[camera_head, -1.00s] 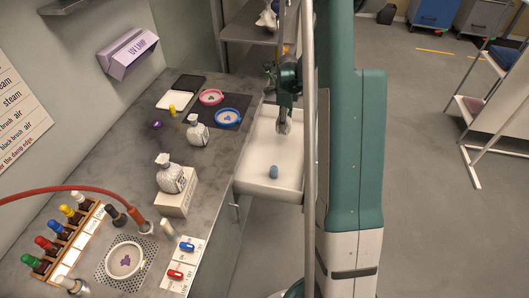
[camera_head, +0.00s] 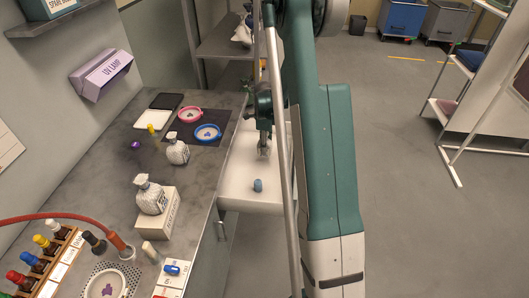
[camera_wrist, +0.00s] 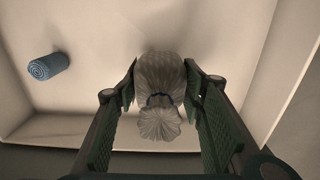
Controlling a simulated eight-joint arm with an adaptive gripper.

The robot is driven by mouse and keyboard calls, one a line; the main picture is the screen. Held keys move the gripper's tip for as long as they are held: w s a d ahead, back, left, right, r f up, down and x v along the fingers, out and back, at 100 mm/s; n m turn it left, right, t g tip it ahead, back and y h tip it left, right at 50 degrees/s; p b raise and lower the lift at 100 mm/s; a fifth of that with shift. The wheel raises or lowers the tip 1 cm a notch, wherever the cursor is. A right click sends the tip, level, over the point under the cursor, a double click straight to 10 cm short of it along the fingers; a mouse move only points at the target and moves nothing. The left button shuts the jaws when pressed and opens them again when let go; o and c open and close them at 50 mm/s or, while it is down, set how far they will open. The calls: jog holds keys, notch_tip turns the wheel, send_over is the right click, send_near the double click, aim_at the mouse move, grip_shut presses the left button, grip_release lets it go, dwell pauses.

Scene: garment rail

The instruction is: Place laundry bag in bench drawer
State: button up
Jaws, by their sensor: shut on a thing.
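The laundry bag (camera_wrist: 160,92) is a grey, gathered cloth bundle with a dark tie round its neck. My gripper (camera_wrist: 163,100) is shut on it, one finger on each side, in the wrist view. In the head view my gripper (camera_head: 264,138) points down over the open bench drawer (camera_head: 235,190), a white tray at the bench's right side. The bag shows there only as a small grey shape. The pale drawer floor (camera_wrist: 100,45) lies behind the bag in the wrist view. I cannot tell whether the bag touches it.
A blue roll (camera_head: 258,185) lies in the drawer, and it also shows in the wrist view (camera_wrist: 48,66), left of the bag. The bench (camera_head: 115,190) carries white bottles, small dishes and a rack of coloured-cap bottles. Shelves stand behind; open floor lies to the right.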

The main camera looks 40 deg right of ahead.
jog(key=shift+f+b, duration=0.45)
jog(key=shift+f, duration=1.35)
jog(key=shift+f, duration=0.2)
jog(key=o, duration=1)
jog(key=shift+r, duration=0.15)
notch_tip(320, 180, up, 12)
jog(key=shift+r+p, duration=0.1)
jog(key=shift+p, duration=1.15)
